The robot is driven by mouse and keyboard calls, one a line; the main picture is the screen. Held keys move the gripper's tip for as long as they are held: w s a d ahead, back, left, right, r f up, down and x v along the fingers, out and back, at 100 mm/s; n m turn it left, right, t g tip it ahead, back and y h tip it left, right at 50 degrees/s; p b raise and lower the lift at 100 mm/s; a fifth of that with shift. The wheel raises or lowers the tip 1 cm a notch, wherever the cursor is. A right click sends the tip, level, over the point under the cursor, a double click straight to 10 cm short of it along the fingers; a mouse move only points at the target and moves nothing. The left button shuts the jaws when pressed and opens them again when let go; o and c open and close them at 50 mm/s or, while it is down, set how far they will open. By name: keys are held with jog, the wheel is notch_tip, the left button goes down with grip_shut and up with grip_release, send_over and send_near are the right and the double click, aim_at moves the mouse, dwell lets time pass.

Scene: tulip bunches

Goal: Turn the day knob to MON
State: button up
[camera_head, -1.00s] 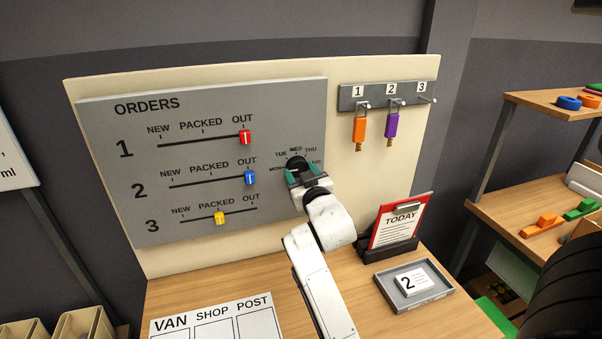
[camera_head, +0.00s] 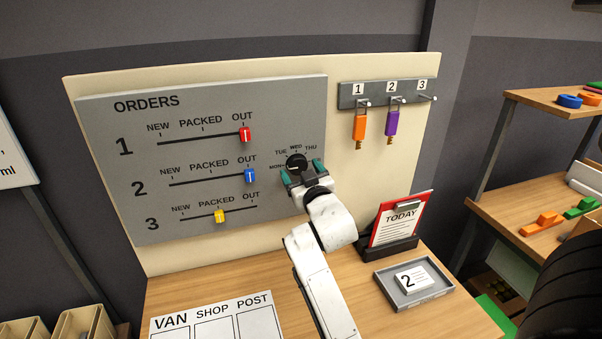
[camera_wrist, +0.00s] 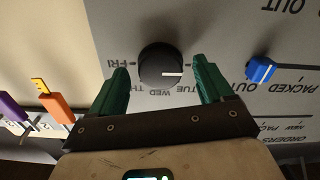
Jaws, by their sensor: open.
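The day knob (camera_head: 297,162) is round and black, on the grey orders board, with day labels arched around it. In the wrist view the knob (camera_wrist: 160,65) shows upside down; its white line points right, toward the MON side. The MON label (camera_head: 275,168) shows in the head view; in the wrist view that spot is behind a finger. My gripper (camera_head: 302,171) is open, its green fingers on either side of the knob. In the wrist view, gaps show between the knob and both fingers of my gripper (camera_wrist: 163,82). Nothing is held.
The blue slider (camera_head: 250,177) sits left of the knob, with red (camera_head: 245,135) and yellow (camera_head: 219,216) sliders on other rows. Orange (camera_head: 359,128) and purple (camera_head: 392,123) tags hang at upper right. A red clipboard (camera_head: 401,222) and grey tray (camera_head: 414,296) stand below right.

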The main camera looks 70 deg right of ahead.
jog(key=b+v, duration=0.3)
jog(key=v, duration=0.7)
jog(key=shift+s+a+f, duration=0.1)
jog(key=shift+s, duration=0.1)
